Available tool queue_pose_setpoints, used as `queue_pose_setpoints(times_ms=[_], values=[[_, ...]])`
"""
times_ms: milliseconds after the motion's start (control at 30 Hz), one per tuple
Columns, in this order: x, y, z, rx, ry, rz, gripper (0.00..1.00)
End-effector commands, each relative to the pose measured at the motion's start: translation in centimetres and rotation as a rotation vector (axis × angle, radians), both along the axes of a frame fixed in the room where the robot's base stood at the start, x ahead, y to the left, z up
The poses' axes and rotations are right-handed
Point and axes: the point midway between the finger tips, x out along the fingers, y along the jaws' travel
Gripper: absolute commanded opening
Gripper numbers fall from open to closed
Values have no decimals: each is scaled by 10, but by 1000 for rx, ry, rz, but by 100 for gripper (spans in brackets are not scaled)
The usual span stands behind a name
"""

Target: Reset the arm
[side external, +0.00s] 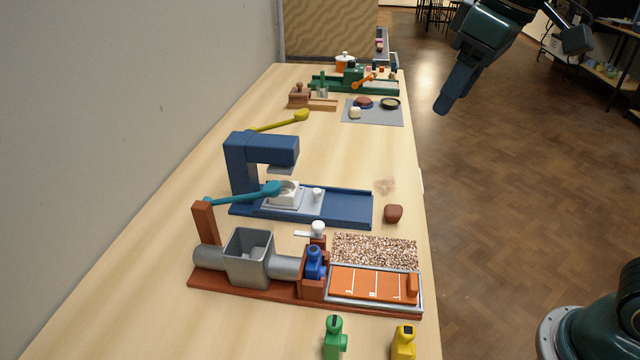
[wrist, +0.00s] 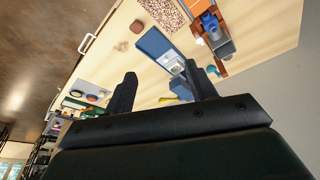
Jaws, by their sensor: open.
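My gripper (wrist: 161,70) shows in the wrist view with its two dark fingers spread apart and nothing between them. In the side external view my arm is raised over the floor beyond the right edge of the table, clear of everything on it.
The long wooden table (side external: 140,235) carries a blue press (side external: 262,150), a grey-and-brown extruder device (side external: 248,258), a green device (side external: 325,84) and a grey mat (side external: 385,118). Green (side external: 335,340) and yellow (side external: 403,342) pieces stand at the near end. A wall borders the left.

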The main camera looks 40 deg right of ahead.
Motion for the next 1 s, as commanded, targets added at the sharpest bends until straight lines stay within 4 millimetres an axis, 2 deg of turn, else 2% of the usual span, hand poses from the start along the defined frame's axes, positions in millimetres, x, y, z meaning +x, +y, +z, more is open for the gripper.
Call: queue_pose_setpoints(times_ms=[33,300,600,800,1000], values=[[-12,-8,-4,5,-14,-22,56],[-65,-40,-33,23,-81,-126,56],[-116,-61,-75,37,-150,-229,56],[-131,-66,-91,42,-173,-261,56],[-133,-67,-93,42,-174,-266,56]])
